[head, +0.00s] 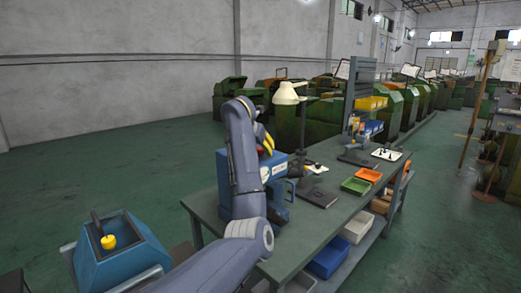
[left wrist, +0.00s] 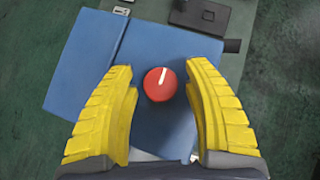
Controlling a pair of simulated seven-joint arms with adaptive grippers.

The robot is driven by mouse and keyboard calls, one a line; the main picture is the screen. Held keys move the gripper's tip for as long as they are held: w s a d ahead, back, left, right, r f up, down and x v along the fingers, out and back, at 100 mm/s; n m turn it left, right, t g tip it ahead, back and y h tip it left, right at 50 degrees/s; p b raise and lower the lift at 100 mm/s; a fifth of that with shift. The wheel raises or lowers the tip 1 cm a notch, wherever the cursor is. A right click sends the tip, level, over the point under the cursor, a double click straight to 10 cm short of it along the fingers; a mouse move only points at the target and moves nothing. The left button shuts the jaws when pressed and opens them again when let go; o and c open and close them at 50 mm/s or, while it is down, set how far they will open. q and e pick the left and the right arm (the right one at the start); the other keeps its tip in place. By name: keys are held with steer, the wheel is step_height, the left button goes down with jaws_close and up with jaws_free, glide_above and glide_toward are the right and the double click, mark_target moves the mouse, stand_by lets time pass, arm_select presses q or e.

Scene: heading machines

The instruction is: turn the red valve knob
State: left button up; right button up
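The red valve knob (left wrist: 160,85) is round with a white pointer line that runs up and slightly right. It sits on a blue machine (left wrist: 75,70), seen from above in the left wrist view. My left gripper (left wrist: 160,78) is open, its two yellow fingers on either side of the knob with a gap on each side. In the head view the left gripper (head: 264,140) is over the blue machine (head: 277,172) on the workbench, and a bit of red shows below the fingers. The arm hides much of the machine. My right gripper is not in view.
Floor left of the bench is open.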

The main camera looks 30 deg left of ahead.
arm_select(q)
steer(key=c, duration=1)
steer(key=shift+n, duration=0.3)
steer(key=n+y, duration=0.2)
steer(key=n, duration=0.1)
steer(key=shift+d+g+y, duration=0.15)
steer(key=shift+g+y, duration=0.15)
steer(key=shift+g, duration=0.1)
steer(key=n+g+y, duration=0.1)
steer(key=n, duration=0.1)
steer(key=n+g+y, duration=0.1)
steer(key=n+y, duration=0.1)
steer(key=n, duration=0.1)
steer(key=shift+g, duration=0.4)
steer(key=n+g+y, duration=0.1)
steer(key=n, duration=0.1)
steer(key=n+g, duration=0.2)
steer(key=n, duration=0.1)
steer(key=shift+y, duration=0.4)
steer(key=shift+n+g, duration=1.2)
steer(key=shift+n, duration=0.2)
steer(key=shift+f+n+g, duration=0.1)
steer(key=shift+n+g, duration=0.6)
steer(key=shift+n, duration=0.2)
